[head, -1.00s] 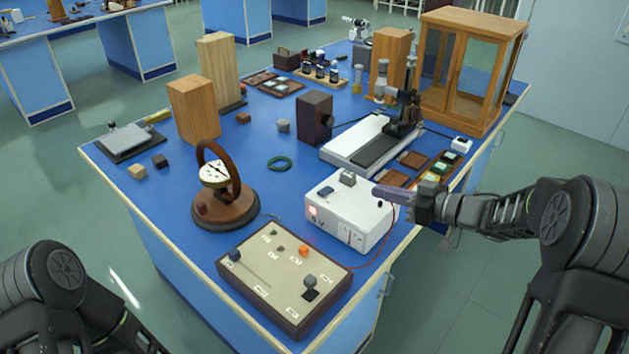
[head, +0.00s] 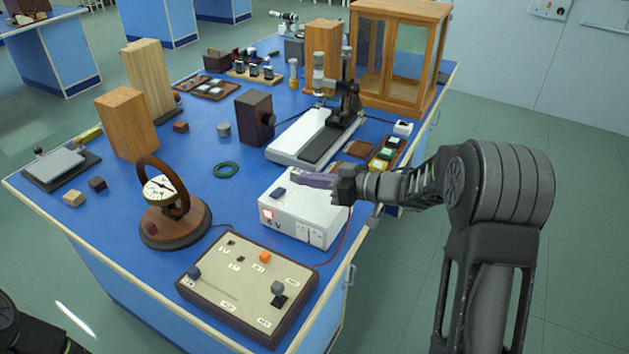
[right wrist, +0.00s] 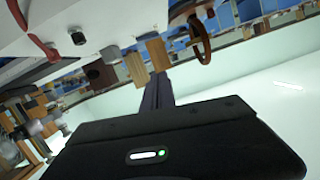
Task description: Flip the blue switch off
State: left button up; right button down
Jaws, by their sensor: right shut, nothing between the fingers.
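The blue switch (head: 279,192) is a small dark blue rocker on top of the white power box (head: 318,232), near its left end. A red lamp (head: 267,214) glows on the box front. My right gripper (head: 293,177) is shut and empty, its purple fingers pointing left over the box top. Its tips are just behind and right of the switch in the picture; I cannot tell whether they touch the box. In the right wrist view the shut fingers (right wrist: 158,92) show, with part of the white box above left. My left gripper is out of view.
A beige control panel (head: 248,285) stands in front of the box. A round dial on a wooden base (head: 176,226) stands to the left, and a white stage instrument (head: 290,146) behind. A red cable (head: 346,236) hangs at the box's right side.

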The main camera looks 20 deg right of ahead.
send_over(286, 200)
jog(key=shift+w+f+p, duration=0.25)
jog(key=shift+f+p, duration=0.1)
jog(key=shift+f, duration=0.5)
notch_tip(286, 200, down, 3)
jog(key=shift+s+r, duration=0.15)
jog(key=shift+r, duration=0.05)
jog(key=shift+f, duration=0.65)
